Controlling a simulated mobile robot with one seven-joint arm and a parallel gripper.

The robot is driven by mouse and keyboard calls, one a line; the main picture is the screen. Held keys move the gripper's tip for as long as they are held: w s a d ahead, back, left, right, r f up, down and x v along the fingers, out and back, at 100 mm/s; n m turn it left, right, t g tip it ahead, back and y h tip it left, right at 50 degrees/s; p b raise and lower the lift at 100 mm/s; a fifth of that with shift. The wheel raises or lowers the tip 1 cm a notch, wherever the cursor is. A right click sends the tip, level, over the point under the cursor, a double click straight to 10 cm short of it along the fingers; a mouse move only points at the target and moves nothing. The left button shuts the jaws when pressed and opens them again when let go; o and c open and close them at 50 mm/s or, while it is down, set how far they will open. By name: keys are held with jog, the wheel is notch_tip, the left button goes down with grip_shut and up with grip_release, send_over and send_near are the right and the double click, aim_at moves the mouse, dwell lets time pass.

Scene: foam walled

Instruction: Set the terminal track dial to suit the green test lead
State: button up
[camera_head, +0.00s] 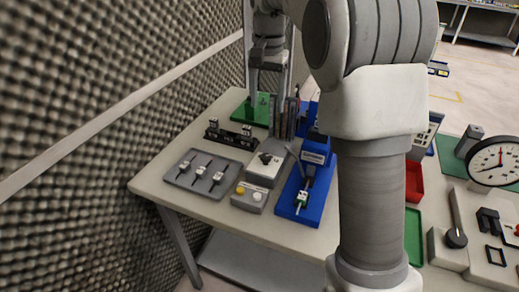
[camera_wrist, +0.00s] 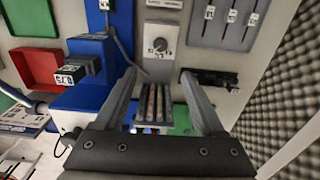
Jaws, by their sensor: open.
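A dial with a dark knob on a pale scale plate (camera_wrist: 159,44) tops a grey box (camera_head: 262,172). The scale marks are too small to read surely. A small green-and-white piece (camera_head: 301,200) sits on the blue base of the press beside the box; I cannot tell whether it is the green test lead. It partly shows in the wrist view (camera_wrist: 104,5). My gripper (camera_wrist: 162,98) is open and empty, above the back of the bench and apart from the dial. Several coloured strips in a rack (camera_wrist: 154,103) show between its fingers, below them.
A blue press (camera_head: 316,150) stands right of the dial box. A button box (camera_head: 250,196) lies in front. A grey panel with three sliders (camera_head: 202,173) and a black rail (camera_head: 230,138) lie left. A foam wall (camera_head: 80,120) borders the left side. A red tray (camera_wrist: 36,66) is near.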

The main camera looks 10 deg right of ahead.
aim_at(266, 156)
notch_tip(266, 156, down, 18)
jog(key=b, duration=0.3)
jog(key=shift+w+r, duration=0.1)
jog(key=shift+r, duration=0.15)
grip_shut()
